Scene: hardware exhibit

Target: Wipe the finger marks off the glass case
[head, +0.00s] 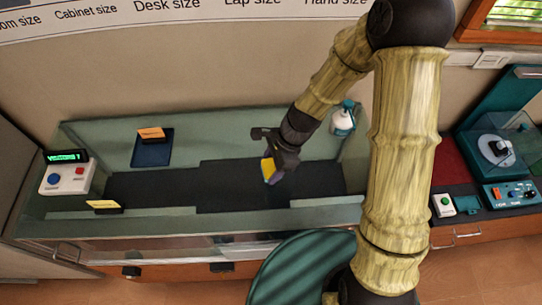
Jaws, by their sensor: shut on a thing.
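The glass case (110,228) is long and low, with greenish see-through walls and a dark floor inside. My gripper (270,158) reaches down over the middle of the case. It is shut on a small yellow and grey-blue block (268,170), perhaps a sponge, partly hidden by the fingers. Whether the block touches any glass cannot be told. Finger marks cannot be made out clearly on the glass at this size. A white spray bottle with a teal top (342,121) stands at the case's right back corner.
A dark blue tray (152,153) with an orange card is at the case's back left. A yellow card (103,206) stands near the front left. A counter box with buttons (66,178) sits at the left end. A teal machine (495,150) and control panel (511,194) stand right.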

